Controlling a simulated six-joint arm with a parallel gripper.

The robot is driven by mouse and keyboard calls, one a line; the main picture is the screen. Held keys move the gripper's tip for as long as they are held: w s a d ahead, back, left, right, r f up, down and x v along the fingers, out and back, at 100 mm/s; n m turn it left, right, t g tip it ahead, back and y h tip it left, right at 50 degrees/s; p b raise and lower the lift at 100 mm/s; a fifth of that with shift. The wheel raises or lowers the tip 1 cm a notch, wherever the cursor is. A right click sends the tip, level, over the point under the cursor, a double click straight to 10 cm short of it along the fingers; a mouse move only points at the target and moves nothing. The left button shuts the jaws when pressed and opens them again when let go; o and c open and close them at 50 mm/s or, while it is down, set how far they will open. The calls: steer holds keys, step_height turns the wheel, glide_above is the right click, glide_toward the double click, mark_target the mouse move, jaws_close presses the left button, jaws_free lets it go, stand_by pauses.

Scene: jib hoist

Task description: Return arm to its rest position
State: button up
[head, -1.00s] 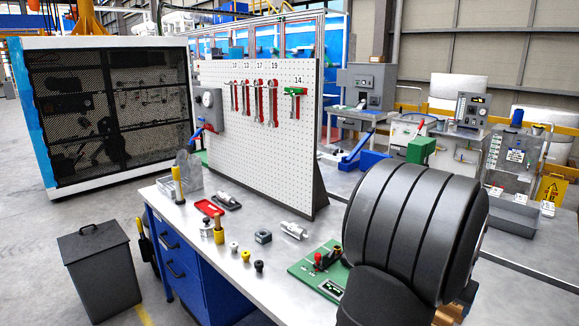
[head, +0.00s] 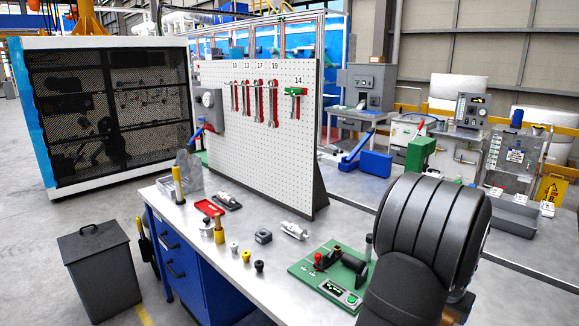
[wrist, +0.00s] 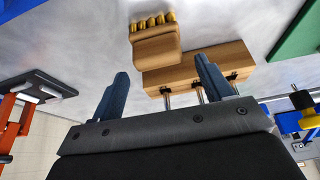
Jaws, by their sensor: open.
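My gripper (wrist: 165,85) shows in the wrist view with its two blue-grey fingers spread wide. Nothing is held between them. Beyond the fingertips is a wooden block (wrist: 155,48) with a row of brass-coloured tips, beside a longer wooden piece (wrist: 205,67) with dark clips and metal rods. The fingers overlap the longer piece in the picture; I cannot tell the distance. In the head view my dark arm fills the lower right and the gripper is hidden.
A green board (head: 308,274) with a dark device on it lies on the bench, left of my arm. A pegboard (head: 262,125) with wrenches stands behind.

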step_height(320, 180, up, 2)
steer(key=s+d+r, duration=0.4)
steer(key=s+r, duration=0.3)
steer(key=s, duration=0.5)
steer(key=w+a+f+n, duration=0.1)
steer(key=w+a, duration=0.6)
steer(key=a, duration=0.4)
steer(key=w+a+f+n+y, duration=0.1)
steer(key=w+a+f+n, duration=0.1)
steer(key=w+a, duration=0.6)
steer(key=w+a+f+n, duration=0.1)
steer(key=w+a, duration=0.7)
steer(key=a, duration=0.8)
steer(key=shift+f+t, duration=0.4)
steer(key=shift+f, duration=0.15)
